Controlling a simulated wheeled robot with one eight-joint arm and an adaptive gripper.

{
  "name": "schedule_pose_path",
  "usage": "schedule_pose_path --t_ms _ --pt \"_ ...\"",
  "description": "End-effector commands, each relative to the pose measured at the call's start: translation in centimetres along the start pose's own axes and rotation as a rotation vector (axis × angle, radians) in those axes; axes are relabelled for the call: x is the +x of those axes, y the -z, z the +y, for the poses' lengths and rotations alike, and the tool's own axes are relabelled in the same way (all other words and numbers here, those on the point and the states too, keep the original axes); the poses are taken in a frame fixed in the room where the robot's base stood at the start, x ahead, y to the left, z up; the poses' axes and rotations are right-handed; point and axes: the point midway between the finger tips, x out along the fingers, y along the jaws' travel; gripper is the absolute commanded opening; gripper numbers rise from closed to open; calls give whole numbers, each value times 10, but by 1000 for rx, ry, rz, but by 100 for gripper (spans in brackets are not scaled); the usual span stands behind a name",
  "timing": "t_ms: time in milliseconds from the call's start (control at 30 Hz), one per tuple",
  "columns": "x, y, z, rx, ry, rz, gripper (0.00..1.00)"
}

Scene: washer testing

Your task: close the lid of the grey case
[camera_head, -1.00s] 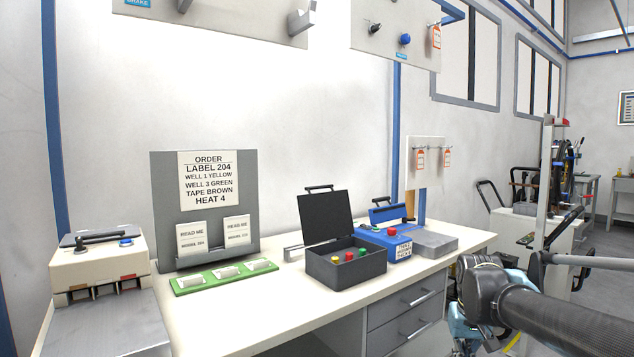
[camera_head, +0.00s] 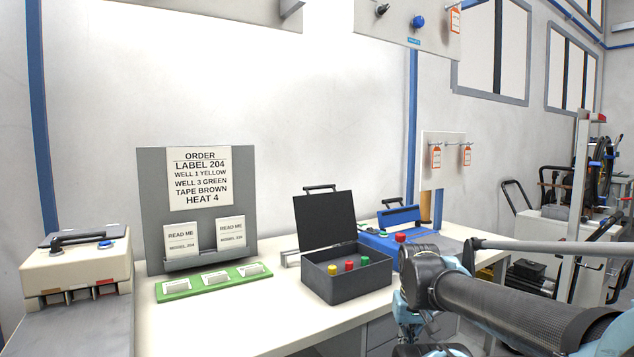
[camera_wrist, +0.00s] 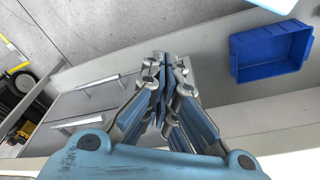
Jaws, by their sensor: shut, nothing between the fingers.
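The grey case (camera_head: 347,282) stands on the white bench with its dark lid (camera_head: 325,221) open and tilted up at the back. A handle sits on the lid's top edge. Yellow, red and green pieces stand inside the case. My gripper shows in the wrist view (camera_wrist: 167,62) with its fingers together and empty, in front of the bench drawers and apart from the case. In the head view my arm is at the lower right, right of the case, and the fingertips cannot be made out.
A blue case (camera_head: 388,246) with its lid up stands right of the grey case, partly behind my arm. A green tray (camera_head: 212,282) and the order board (camera_head: 152,190) are to the left. A blue bin (camera_wrist: 270,52) shows in the wrist view.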

Motion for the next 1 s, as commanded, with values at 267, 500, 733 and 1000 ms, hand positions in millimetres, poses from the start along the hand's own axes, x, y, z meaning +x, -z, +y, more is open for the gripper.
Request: schedule_pose_path --t_ms 267,500,733,1000 --pt "-29 14 -3 -23 6 17 0" --pt "-109 99 -22 -111 30 38 0" --pt "-186 190 -48 -204 55 61 0" --pt "-262 294 -91 -314 85 88 0"
